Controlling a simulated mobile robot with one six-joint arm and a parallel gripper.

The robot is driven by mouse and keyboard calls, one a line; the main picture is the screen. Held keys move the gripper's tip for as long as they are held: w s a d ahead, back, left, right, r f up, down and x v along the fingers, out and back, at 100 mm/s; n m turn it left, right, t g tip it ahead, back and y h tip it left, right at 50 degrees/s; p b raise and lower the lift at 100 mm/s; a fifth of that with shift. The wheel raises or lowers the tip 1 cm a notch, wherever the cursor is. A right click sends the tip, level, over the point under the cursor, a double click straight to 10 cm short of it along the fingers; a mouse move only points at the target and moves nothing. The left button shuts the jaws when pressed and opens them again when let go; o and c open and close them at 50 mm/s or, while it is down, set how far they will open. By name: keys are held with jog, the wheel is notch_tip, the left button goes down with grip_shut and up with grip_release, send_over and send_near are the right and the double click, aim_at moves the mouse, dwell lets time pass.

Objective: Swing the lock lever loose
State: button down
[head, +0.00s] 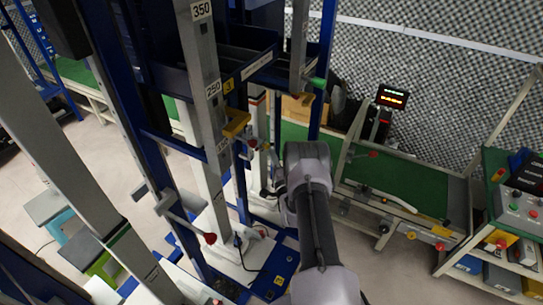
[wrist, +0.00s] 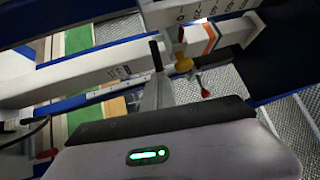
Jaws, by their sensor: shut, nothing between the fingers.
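A small lever with a red knob (wrist: 205,93) and a yellow part (wrist: 183,64) shows in the wrist view, just right of my gripper (wrist: 157,60). My gripper's fingers are closed together and empty; whether they touch the lever cannot be told. In the head view a red knob (head: 252,143) sits on the upright column left of my arm, and another red-ended lever (head: 210,238) sticks out lower down. Which of these is the lock lever is not clear. My arm hides part of the area around the gripper in the head view.
A grey column with number labels (head: 201,60) and blue frame posts (head: 107,90) stand close on the left. A green-topped conveyor (head: 405,184) with a red knob (head: 373,154) lies right of my arm. A control panel (head: 520,205) stands at far right.

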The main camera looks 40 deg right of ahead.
jog(key=shift+w+d+r, duration=0.15)
jog(key=shift+w, duration=0.3)
jog(key=w+d+b, duration=0.1)
jog(key=b, duration=0.3)
jog(key=shift+d, duration=0.2)
